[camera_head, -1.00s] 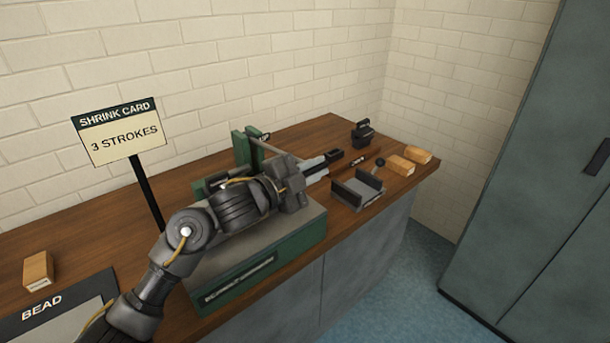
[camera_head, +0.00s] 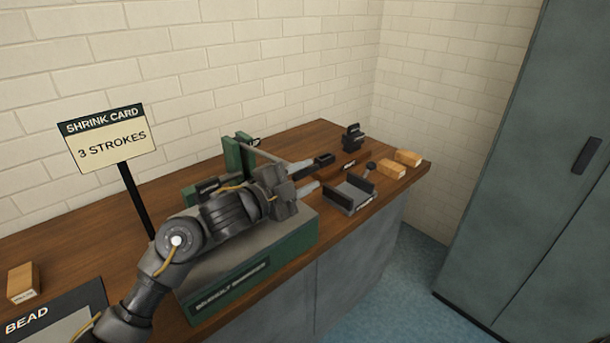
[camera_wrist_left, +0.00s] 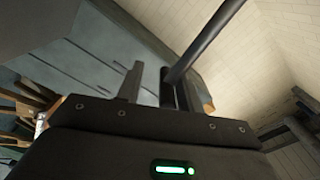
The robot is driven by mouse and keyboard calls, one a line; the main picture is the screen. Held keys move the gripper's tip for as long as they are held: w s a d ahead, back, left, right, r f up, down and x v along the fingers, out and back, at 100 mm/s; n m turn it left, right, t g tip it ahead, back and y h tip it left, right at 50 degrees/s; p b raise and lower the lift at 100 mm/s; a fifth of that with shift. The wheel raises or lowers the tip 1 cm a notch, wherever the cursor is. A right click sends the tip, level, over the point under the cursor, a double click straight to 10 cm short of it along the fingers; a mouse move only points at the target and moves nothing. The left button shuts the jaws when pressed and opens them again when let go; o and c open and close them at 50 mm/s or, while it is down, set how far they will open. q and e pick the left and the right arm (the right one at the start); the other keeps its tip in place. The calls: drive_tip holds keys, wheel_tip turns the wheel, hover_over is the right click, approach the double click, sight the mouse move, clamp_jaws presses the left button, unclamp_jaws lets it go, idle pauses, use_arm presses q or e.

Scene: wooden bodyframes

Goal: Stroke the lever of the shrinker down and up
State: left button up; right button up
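The shrinker stands on the wooden bench, with a green base (camera_head: 245,281) and green upright plates (camera_head: 231,157). A thin grey lever (camera_head: 262,153) runs from the uprights to the right and slightly downward, toward a black grip (camera_head: 324,160). My left gripper (camera_head: 304,177) is over the right end of the shrinker, its two fingers apart. The upper finger is close to the black grip; contact cannot be told. In the left wrist view, a dark rod (camera_wrist_left: 206,43), apparently the lever, slants down close to the fingers. My arm hides part of the shrinker. My right gripper is out of view.
A "3 STROKES" shrink card (camera_head: 108,139) stands on a black post behind my arm. A grey fixture (camera_head: 347,196), a black tool (camera_head: 352,138) and wooden blocks (camera_head: 408,157) lie to the right. Another block (camera_head: 23,284) and a BEAD board (camera_head: 60,316) are at left.

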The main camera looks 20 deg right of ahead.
sight(293, 179)
use_arm(q)
drive_tip(key=shift+r, duration=0.15)
